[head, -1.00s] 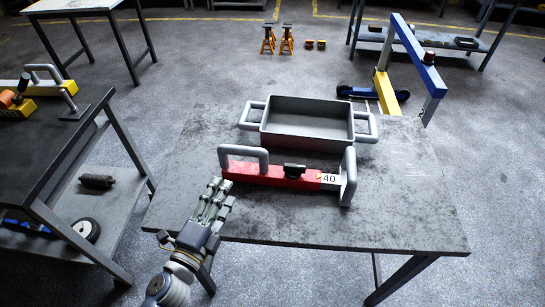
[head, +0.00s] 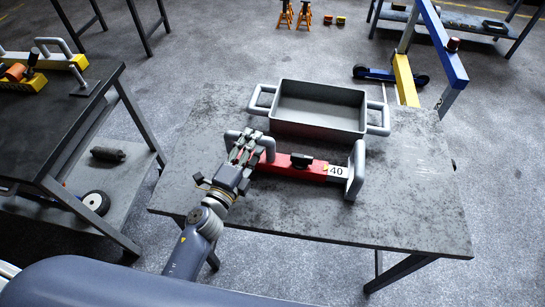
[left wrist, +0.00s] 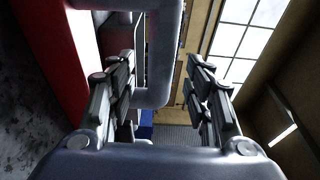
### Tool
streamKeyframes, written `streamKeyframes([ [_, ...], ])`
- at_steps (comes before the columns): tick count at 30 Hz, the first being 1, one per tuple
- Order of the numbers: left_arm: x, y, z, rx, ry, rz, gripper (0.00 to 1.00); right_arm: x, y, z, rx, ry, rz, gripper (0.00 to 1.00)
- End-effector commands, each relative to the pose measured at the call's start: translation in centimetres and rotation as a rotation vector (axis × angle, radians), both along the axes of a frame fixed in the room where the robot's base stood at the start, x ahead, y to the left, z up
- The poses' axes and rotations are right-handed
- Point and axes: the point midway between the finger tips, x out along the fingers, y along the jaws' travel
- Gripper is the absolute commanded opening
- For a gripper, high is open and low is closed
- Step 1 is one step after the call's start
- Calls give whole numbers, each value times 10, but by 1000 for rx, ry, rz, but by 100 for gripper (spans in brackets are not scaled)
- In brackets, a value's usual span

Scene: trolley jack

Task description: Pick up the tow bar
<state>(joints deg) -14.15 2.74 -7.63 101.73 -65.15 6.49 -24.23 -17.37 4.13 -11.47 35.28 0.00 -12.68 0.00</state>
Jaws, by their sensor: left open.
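The tow bar (head: 276,164) is a red bar with a grey handle at each end and a white label reading 40. It lies on the grey table in front of the grey tray. My left gripper (head: 247,146) is at the left handle of the bar and partly covers it in the head view. In the left wrist view the fingers of my left gripper (left wrist: 160,82) stand apart. The grey handle (left wrist: 158,97) shows between and beyond them, with the red bar to the left. I cannot tell whether the fingers touch the handle. My right gripper is not in view.
The grey tray (head: 318,130) with two side handles stands just behind the bar. A dark bench (head: 40,125) is at the left. A blue and yellow frame (head: 440,45) stands on the floor beyond the table. The table (head: 410,215) is clear at the right and front.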

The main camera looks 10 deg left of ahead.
Motion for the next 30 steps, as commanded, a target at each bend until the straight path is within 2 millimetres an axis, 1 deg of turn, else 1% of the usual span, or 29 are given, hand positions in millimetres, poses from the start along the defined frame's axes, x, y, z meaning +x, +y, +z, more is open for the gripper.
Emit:
streamKeyframes([
  [1, 9, -4, 4, -3, -1, 1, 47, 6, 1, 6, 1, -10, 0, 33],
  [3, 18, -5, 2, 0, -1, 2, 47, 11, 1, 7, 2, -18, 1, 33],
  [6, 26, -8, 1, 0, -1, 1, 47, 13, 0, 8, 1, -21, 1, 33],
  [14, 28, -8, 0, 0, 0, 1, 47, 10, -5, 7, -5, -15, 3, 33],
  [17, 28, -8, 0, 0, 0, 1, 26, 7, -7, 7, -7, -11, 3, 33],
  [18, 28, -8, 0, 0, 0, 1, 17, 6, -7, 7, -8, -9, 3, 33],
  [20, 28, -8, 0, 0, 0, 1, 4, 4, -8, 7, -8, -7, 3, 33],
  [21, 28, -8, 0, 0, 0, 1, 0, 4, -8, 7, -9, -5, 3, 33],
  [26, 28, -8, 0, 0, 0, 1, 0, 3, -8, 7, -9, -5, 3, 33],
  [27, 29, -9, 5, -5, -8, -1, 0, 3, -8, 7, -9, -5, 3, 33],
  [30, 29, -9, 5, -5, -7, -1, 0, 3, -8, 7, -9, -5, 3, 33],
])
